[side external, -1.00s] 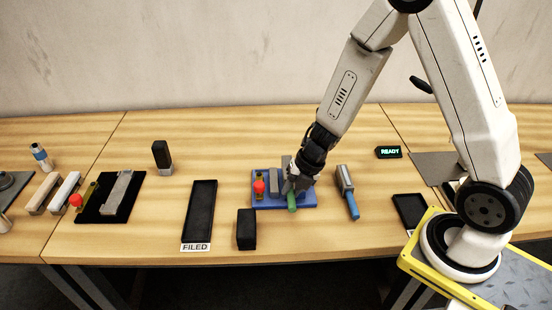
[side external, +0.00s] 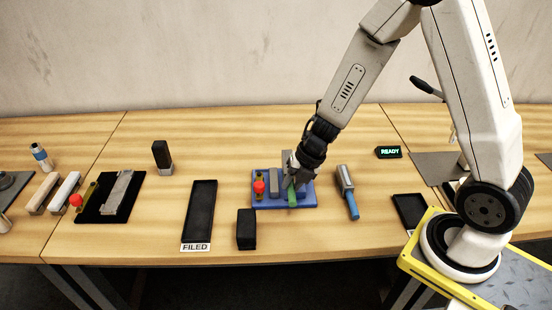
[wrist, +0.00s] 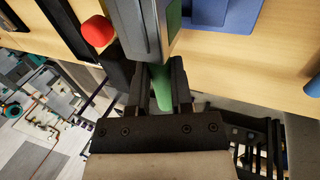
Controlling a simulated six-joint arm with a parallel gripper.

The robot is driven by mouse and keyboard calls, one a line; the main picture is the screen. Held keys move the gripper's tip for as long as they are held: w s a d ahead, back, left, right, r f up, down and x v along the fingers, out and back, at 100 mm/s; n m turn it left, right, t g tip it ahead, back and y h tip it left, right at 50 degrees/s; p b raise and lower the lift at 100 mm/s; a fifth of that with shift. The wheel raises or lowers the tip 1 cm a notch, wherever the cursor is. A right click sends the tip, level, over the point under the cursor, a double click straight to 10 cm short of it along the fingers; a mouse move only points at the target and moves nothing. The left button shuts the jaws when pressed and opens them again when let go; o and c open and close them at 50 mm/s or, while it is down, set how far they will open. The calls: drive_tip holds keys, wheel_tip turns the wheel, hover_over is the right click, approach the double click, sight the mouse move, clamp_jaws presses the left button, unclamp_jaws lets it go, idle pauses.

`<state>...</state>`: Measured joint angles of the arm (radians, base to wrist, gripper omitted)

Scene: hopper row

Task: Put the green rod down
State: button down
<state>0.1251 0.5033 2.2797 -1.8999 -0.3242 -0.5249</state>
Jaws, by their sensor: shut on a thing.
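The green rod (side external: 292,197) is in my gripper (side external: 292,180), over the right part of the blue fixture base (side external: 268,205). In the wrist view my gripper (wrist: 160,80) is shut on the green rod (wrist: 160,87), which runs between the two dark fingers. A grey block (wrist: 150,30) of the fixture hides part of the rod there. I cannot tell whether the rod touches the fixture.
A red knob (side external: 259,187) stands at the fixture's left. A blue-handled tool (side external: 350,200) lies to the right, a black block (side external: 246,229) at the front left. The black tray marked FILED (side external: 200,205) is empty. Bare table lies between tray and black fixture (side external: 90,212).

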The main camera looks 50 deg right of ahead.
sight(292, 184)
wheel_tip(292, 184, up, 12)
drive_tip(key=w+a, duration=0.1)
drive_tip(key=a, duration=1.3)
drive_tip(key=shift+w+a+f, duration=0.1)
drive_tip(key=shift+a+f, duration=0.05)
drive_tip(key=shift+f, duration=1.1)
drive_tip(key=shift+w+a+f, duration=0.1)
drive_tip(key=shift+f, duration=1.1)
drive_tip(key=w+a+f, duration=0.1)
drive_tip(key=w+f, duration=0.2)
drive_tip(key=w, duration=0.1)
drive_tip(key=w+a+f, duration=0.1)
drive_tip(key=w+f, duration=0.2)
drive_tip(key=w, duration=0.1)
drive_tip(key=w+a+f, duration=0.1)
drive_tip(key=w+f, duration=0.2)
drive_tip(key=w, duration=0.1)
drive_tip(key=shift+w+a, duration=0.3)
drive_tip(key=shift+a, duration=0.1)
drive_tip(key=shift+w+f, duration=0.15)
